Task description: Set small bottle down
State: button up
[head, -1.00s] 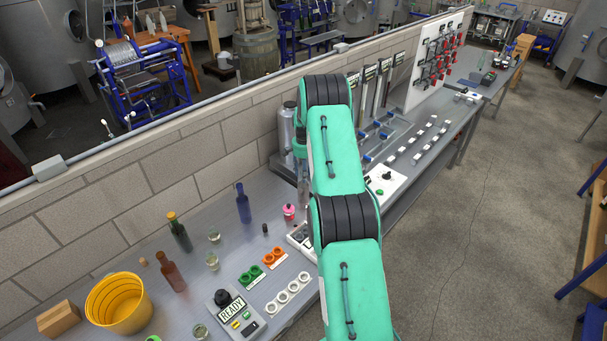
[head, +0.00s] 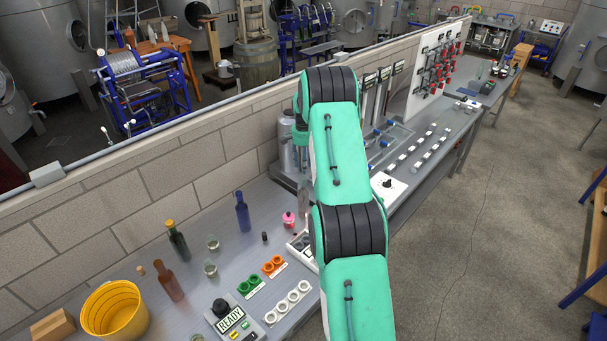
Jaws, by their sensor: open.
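My arm reaches over the bench (head: 190,325), and its wrist points down beside the metal canister at the wall. My gripper is hidden behind the arm, so its fingers do not show. Other bottles stand upright on the bench: a blue one (head: 242,212), a dark green one with a yellow top (head: 178,241) and a brown one (head: 169,282).
A yellow bucket (head: 113,312), wooden block (head: 52,327), small glasses (head: 210,268), pink-topped flask (head: 288,220), green rings (head: 250,286), orange rings (head: 274,265), white rings (head: 288,303) and READY box (head: 230,317) occupy the bench. A block wall (head: 150,190) runs behind. Bare bench lies left of the blue bottle.

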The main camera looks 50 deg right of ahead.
jog(key=shift+r, duration=1.2)
